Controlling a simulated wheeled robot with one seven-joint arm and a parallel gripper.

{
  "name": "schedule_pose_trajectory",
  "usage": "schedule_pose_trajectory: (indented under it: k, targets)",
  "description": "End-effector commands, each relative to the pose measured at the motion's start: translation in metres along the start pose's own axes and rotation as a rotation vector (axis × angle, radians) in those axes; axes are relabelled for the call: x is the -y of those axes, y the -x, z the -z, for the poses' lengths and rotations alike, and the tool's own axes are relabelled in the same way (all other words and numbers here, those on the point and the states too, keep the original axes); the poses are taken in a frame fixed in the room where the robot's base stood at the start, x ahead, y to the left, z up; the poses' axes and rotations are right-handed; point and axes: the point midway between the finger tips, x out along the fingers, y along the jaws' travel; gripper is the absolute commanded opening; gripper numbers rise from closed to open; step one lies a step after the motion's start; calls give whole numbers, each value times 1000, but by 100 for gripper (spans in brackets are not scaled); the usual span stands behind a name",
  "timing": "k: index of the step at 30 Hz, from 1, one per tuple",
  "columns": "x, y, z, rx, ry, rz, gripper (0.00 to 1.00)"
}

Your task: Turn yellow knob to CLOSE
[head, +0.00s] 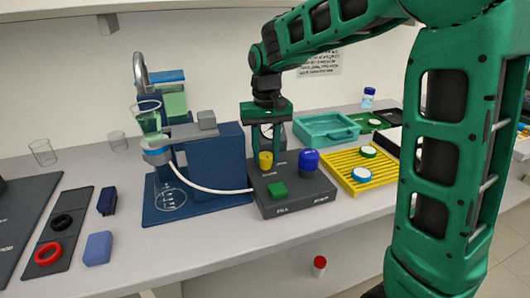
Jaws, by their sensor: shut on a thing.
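The yellow knob (265,161) stands on the dark control box (295,194) at the middle of the bench, in the head view. My gripper (265,150) points down from above with its fingers around the yellow knob, shut on it. The fingers hide part of the knob, and its pointer is too small to read. A blue knob (309,160) stands just right of it on the same box.
Left of the box is the blue rig (212,158) with a white hose (205,188) running to the box. A yellow rack (358,168) and teal tray (326,130) stand to the right. Black and red rings (47,254) lie at the left.

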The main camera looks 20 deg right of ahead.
Motion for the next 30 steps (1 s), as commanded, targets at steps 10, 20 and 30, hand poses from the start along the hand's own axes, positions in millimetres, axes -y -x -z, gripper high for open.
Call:
schedule_pose_trajectory:
  k: [10,20,30]
  targets:
    - [0,2,2,-6,0,1,52]
    - [0,18,2,-7,0,2,52]
    - [0,79,3,-8,0,2,52]
